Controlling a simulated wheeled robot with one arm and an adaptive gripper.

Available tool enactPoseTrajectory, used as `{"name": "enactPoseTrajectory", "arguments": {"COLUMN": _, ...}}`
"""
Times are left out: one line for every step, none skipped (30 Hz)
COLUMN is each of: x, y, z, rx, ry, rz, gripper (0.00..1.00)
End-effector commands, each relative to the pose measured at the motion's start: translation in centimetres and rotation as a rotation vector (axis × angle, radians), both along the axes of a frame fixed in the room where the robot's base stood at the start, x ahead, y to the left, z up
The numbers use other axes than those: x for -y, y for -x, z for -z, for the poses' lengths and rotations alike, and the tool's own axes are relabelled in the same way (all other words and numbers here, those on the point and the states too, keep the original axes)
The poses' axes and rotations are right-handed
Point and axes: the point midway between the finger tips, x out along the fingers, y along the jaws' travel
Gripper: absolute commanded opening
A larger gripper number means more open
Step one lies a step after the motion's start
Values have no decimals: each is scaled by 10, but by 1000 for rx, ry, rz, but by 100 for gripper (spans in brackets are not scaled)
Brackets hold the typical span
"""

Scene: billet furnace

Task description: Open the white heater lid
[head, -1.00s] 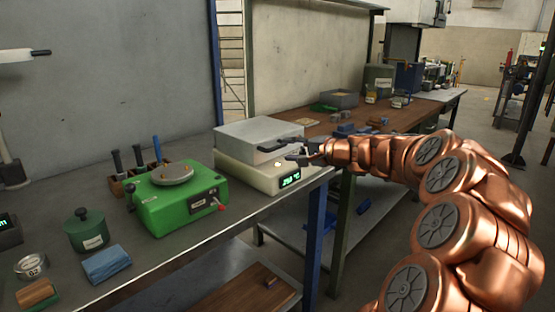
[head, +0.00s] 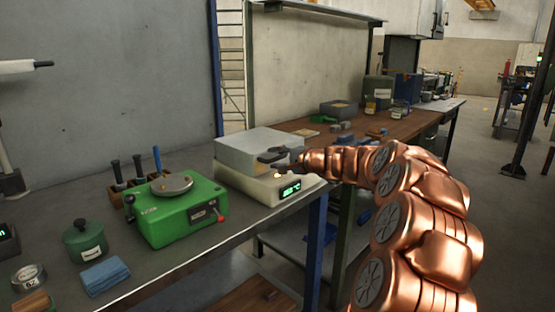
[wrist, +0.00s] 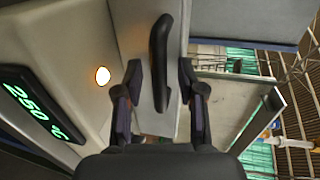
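The white heater (head: 245,181) sits on the bench with its green display lit; the wrist view shows the display (wrist: 38,103) reading 250 °C. Its light grey lid (head: 258,145) lies flat and closed on top. A black handle (wrist: 160,62) is on the lid's front face and also shows in the head view (head: 272,156). My gripper (wrist: 160,85) is open, its two dark fingers apart on either side of the handle's near end. I see gaps on both sides, so it does not grip it. In the head view my arm partly hides the heater's right corner.
A green device (head: 178,212) with a round plate stands left of the heater. A green pot (head: 85,241) and a blue cloth (head: 105,276) lie farther left. A brown-topped bench (head: 335,140) with small items runs behind. A grey wall stands behind the bench.

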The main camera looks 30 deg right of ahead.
Motion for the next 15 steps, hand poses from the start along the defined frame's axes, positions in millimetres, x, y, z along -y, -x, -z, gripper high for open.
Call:
{"name": "enactPoseTrajectory", "arguments": {"x": 0, "y": 0, "z": 0, "rx": 0, "ry": 0, "rz": 0, "gripper": 39}}
{"name": "enactPoseTrajectory", "arguments": {"x": 0, "y": 0, "z": 0, "rx": 0, "ry": 0, "rz": 0, "gripper": 39}}
{"name": "enactPoseTrajectory", "arguments": {"x": 0, "y": 0, "z": 0, "rx": 0, "ry": 0, "rz": 0, "gripper": 36}}
{"name": "enactPoseTrajectory", "arguments": {"x": 0, "y": 0, "z": 0, "rx": 0, "ry": 0, "rz": 0, "gripper": 33}}
{"name": "enactPoseTrajectory", "arguments": {"x": 0, "y": 0, "z": 0, "rx": 0, "ry": 0, "rz": 0, "gripper": 30}}
{"name": "enactPoseTrajectory", "arguments": {"x": 0, "y": 0, "z": 0, "rx": 0, "ry": 0, "rz": 0, "gripper": 26}}
{"name": "enactPoseTrajectory", "arguments": {"x": 0, "y": 0, "z": 0, "rx": 0, "ry": 0, "rz": 0, "gripper": 23}}
{"name": "enactPoseTrajectory", "arguments": {"x": 0, "y": 0, "z": 0, "rx": 0, "ry": 0, "rz": 0, "gripper": 20}}
{"name": "enactPoseTrajectory", "arguments": {"x": 0, "y": 0, "z": 0, "rx": 0, "ry": 0, "rz": 0, "gripper": 15}}
{"name": "enactPoseTrajectory", "arguments": {"x": 0, "y": 0, "z": 0, "rx": 0, "ry": 0, "rz": 0, "gripper": 12}}
{"name": "enactPoseTrajectory", "arguments": {"x": 0, "y": 0, "z": 0, "rx": 0, "ry": 0, "rz": 0, "gripper": 9}}
{"name": "enactPoseTrajectory", "arguments": {"x": 0, "y": 0, "z": 0, "rx": 0, "ry": 0, "rz": 0, "gripper": 5}}
{"name": "enactPoseTrajectory", "arguments": {"x": 0, "y": 0, "z": 0, "rx": 0, "ry": 0, "rz": 0, "gripper": 2}}
{"name": "enactPoseTrajectory", "arguments": {"x": 0, "y": 0, "z": 0, "rx": 0, "ry": 0, "rz": 0, "gripper": 0}}
{"name": "enactPoseTrajectory", "arguments": {"x": 0, "y": 0, "z": 0, "rx": 0, "ry": 0, "rz": 0, "gripper": 0}}
